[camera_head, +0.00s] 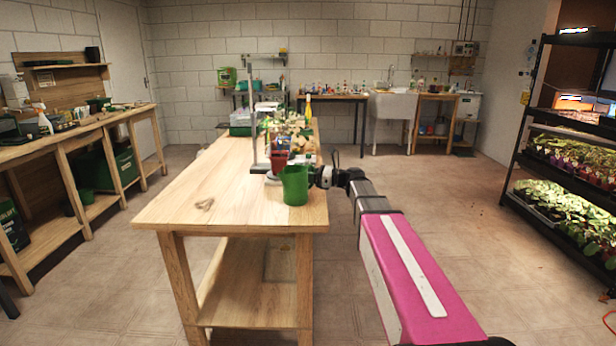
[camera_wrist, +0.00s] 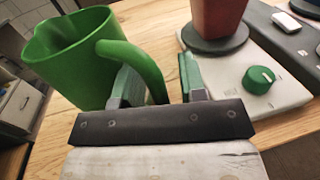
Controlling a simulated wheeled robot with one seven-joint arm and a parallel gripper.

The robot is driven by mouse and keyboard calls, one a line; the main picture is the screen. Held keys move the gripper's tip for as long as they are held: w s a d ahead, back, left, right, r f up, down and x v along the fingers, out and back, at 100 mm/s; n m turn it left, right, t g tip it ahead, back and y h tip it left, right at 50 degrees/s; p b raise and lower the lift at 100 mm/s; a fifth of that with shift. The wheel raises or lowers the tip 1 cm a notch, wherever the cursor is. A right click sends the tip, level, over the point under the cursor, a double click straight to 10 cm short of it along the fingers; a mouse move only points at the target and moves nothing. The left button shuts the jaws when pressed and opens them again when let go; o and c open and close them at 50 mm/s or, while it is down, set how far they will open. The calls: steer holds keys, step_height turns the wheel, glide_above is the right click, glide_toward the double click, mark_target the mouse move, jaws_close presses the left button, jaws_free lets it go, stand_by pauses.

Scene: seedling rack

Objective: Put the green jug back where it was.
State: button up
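The green jug (camera_head: 295,186) stands upright on the wooden table's near right part, as far as I can tell resting on the top. In the wrist view the jug (camera_wrist: 75,60) is at the left, with its handle (camera_wrist: 138,62) curving down toward my gripper (camera_wrist: 160,85). My gripper's fingers are apart. The lower end of the handle shows between them, nearer the left finger, which hides part of it. In the head view my gripper (camera_head: 318,177) is just right of the jug and small.
A white scale (camera_wrist: 235,80) with a green knob and a reddish pot (camera_wrist: 217,18) on its dark plate stands right beside my gripper. Plants and a stand are farther back. A seedling rack (camera_head: 540,115) is at right.

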steer(key=shift+r, duration=0.15)
steer(key=v, duration=1.2)
